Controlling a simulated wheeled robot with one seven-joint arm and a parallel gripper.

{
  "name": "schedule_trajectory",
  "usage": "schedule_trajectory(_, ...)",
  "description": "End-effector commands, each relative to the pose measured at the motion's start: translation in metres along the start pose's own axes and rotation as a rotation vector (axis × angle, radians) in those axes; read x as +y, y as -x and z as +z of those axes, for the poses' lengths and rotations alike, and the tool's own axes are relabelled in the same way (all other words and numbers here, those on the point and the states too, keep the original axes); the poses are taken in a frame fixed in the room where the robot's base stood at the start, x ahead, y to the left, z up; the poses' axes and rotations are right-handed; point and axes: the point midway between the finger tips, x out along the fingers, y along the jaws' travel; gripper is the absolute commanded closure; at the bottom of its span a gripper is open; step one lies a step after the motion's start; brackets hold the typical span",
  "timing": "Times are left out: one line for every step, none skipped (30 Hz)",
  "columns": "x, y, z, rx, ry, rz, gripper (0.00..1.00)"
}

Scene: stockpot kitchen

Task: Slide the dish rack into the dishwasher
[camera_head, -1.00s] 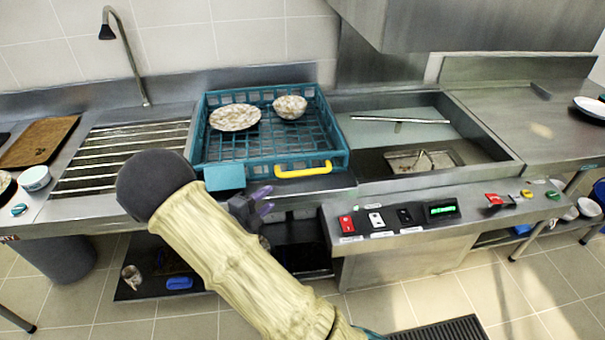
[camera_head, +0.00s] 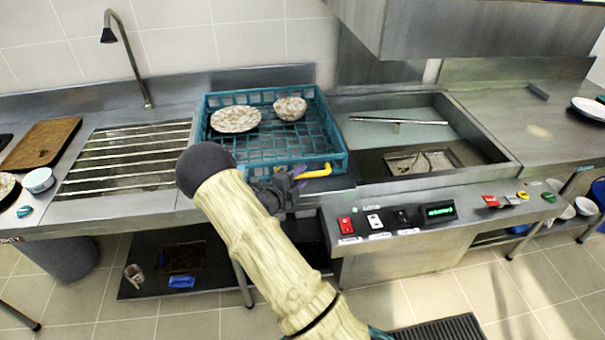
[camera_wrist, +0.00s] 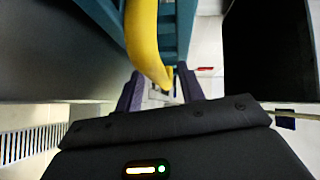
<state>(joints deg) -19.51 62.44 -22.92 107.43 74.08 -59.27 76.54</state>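The teal dish rack (camera_head: 335,140) sits on the counter left of the dishwasher basin. It holds a speckled plate (camera_head: 236,119) and a speckled bowl (camera_head: 290,108). Its yellow handle (camera_head: 317,172) is on the front side, partly hidden by my gripper (camera_head: 291,189). In the wrist view, the yellow handle (camera_wrist: 143,40) runs down between the spread purple fingers of my gripper (camera_wrist: 160,92). The gripper looks open; I cannot tell whether a finger touches the handle. The dishwasher (camera_head: 432,140) shows as an open steel bay right of the rack, under a raised steel hood (camera_head: 465,30).
A control panel (camera_head: 400,216) with switches and a green display fronts the dishwasher. A metal rod (camera_head: 398,120) lies across its bay. A slatted drain (camera_head: 125,160) and a faucet (camera_head: 128,60) are at left. The right counter (camera_head: 540,125) is mostly clear.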

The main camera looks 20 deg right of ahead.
Motion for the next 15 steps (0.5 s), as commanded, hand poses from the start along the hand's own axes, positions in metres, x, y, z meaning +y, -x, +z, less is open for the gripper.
schedule_trajectory(-0.0003,-0.0063,-0.0005,0.001,0.001,0.001,0.61)
schedule_trajectory(-0.0002,-0.0087,-0.0001,0.0,0.001,0.001,0.61)
schedule_trajectory(-0.0001,-0.0114,0.0,0.0,0.001,0.001,0.61)
schedule_trajectory(0.0,-0.0129,0.0,0.0,0.001,0.001,0.61)
schedule_trajectory(0.0001,-0.0139,-0.0001,0.0,0.0,0.001,0.61)
schedule_trajectory(0.0002,-0.0149,-0.0001,0.0,0.0,0.001,0.61)
schedule_trajectory(0.0003,-0.0152,-0.0001,0.0,0.0,0.001,0.61)
schedule_trajectory(0.0004,-0.0153,-0.0001,0.0,0.0,0.001,0.61)
schedule_trajectory(0.0004,-0.0152,0.0,-0.001,0.0,0.001,0.61)
schedule_trajectory(0.0005,-0.0151,0.0,-0.001,0.0,0.001,0.61)
schedule_trajectory(0.0005,-0.0151,0.0,-0.001,0.0,0.001,0.61)
schedule_trajectory(0.0005,-0.015,0.0,-0.001,0.0,0.001,0.61)
schedule_trajectory(0.0005,-0.015,0.0,-0.001,0.0,0.001,0.61)
schedule_trajectory(0.0005,-0.015,0.0,-0.001,0.0,0.001,0.67)
schedule_trajectory(0.0005,-0.0149,0.0,-0.001,0.0,0.001,0.75)
